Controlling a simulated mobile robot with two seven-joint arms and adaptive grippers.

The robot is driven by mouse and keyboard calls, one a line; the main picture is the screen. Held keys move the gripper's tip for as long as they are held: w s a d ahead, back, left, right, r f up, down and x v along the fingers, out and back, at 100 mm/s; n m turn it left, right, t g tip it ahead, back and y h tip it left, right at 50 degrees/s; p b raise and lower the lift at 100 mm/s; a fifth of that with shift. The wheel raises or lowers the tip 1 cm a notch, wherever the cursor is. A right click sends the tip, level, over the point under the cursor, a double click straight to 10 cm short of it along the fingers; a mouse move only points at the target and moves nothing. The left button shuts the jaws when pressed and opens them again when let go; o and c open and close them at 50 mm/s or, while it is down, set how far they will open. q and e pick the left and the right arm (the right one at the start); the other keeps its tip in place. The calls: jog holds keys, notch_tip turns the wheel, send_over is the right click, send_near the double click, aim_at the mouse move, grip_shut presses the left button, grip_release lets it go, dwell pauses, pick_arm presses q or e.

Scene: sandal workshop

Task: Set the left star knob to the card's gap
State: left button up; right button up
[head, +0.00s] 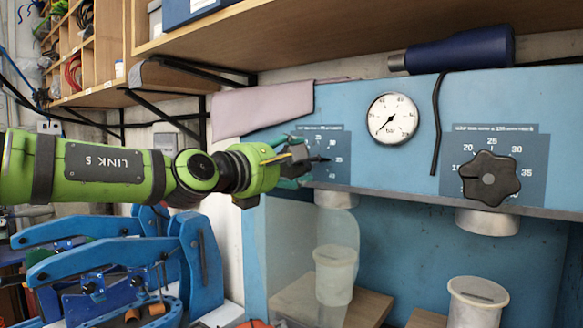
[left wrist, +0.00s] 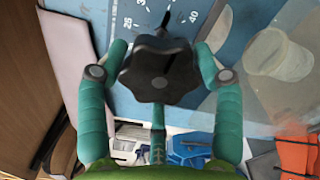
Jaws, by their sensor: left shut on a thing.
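The left star knob, black and lobed, fills the middle of the left wrist view (left wrist: 158,72). My left gripper (left wrist: 162,54) has one teal finger on each side of it and is shut on it. In the head view, my left gripper (head: 298,160) reaches the blue panel from the left and hides most of the knob. The knob's dial plate (head: 338,172) shows 25, 30 and 35 there. A dark pointer (head: 320,159) points right, near 35. In the left wrist view, 25 and 40 are readable. I see no card. My right gripper is not in view.
A second star knob (head: 489,178) is on the right of the panel (head: 420,170), with a round gauge (head: 392,118) between. Cups (head: 335,274) stand below, the left one behind a clear guard. A pink cloth (head: 262,108) hangs above my left gripper. Blue clamps (head: 195,260) stand lower left.

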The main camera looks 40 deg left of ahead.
pick_arm(q)
jog(key=shift+f, duration=0.55)
jog(key=o, duration=1)
jog(key=shift+o, duration=0.8)
jog(key=shift+a, duration=0.1)
jog(key=shift+a+r, duration=0.1)
jog(key=shift+a, duration=0.1)
jog(key=shift+s+r, duration=0.15)
jog(key=shift+s+d, duration=0.15)
jog(key=shift+s, duration=0.15)
jog(key=s, duration=0.6)
jog(key=shift+s+d, duration=0.15)
jog(key=shift+d, duration=0.1)
jog(key=shift+s, duration=0.1)
jog(key=shift+f, duration=0.2)
